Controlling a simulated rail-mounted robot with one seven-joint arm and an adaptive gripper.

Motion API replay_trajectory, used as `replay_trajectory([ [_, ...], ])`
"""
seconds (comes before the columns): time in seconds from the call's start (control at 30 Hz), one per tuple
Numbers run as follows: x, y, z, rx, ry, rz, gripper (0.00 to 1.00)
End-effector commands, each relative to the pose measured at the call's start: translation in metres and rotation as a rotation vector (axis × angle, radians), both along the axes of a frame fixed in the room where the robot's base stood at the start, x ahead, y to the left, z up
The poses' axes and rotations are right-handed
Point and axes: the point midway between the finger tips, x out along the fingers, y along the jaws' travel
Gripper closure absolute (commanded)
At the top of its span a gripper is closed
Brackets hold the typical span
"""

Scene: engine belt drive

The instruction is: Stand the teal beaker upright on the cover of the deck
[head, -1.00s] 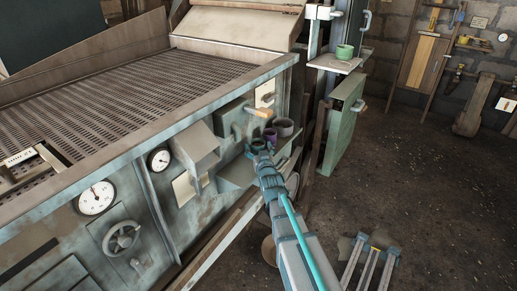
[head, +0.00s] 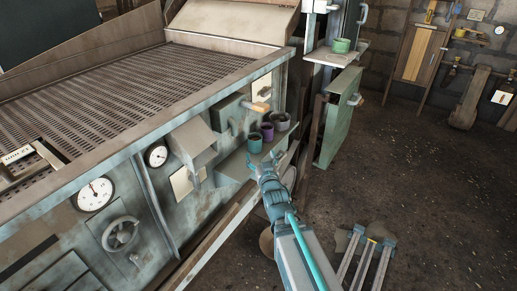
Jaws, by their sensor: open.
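The teal beaker (head: 255,145) stands upright on a small shelf (head: 234,165) on the front of the machine, nearest to me in a row of beakers. My gripper (head: 264,164) is open and empty, just below and in front of the teal beaker, with a small gap between them. Its fingers are small in this view. The deck (head: 130,85) is the perforated top of the machine, behind a raised metal rim. A sloping beige panel (head: 225,22) stands at its far end; I cannot tell whether this is the cover.
A purple beaker (head: 267,133) and a grey beaker (head: 281,122) stand close behind the teal one. A wooden-handled lever (head: 260,107) juts out above them. A green beaker (head: 341,46) stands on a separate shelf.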

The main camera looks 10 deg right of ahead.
Motion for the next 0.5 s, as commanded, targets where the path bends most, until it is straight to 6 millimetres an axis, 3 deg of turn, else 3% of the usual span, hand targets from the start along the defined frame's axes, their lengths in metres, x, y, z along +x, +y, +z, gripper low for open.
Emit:
replay_trajectory([
  [0.03, -0.001, 0.0, 0.008, 0.0, 0.003, 0.0, 0.19],
  [0.5, -0.021, 0.0, 0.005, 0.0, 0.001, -0.001, 0.19],
])
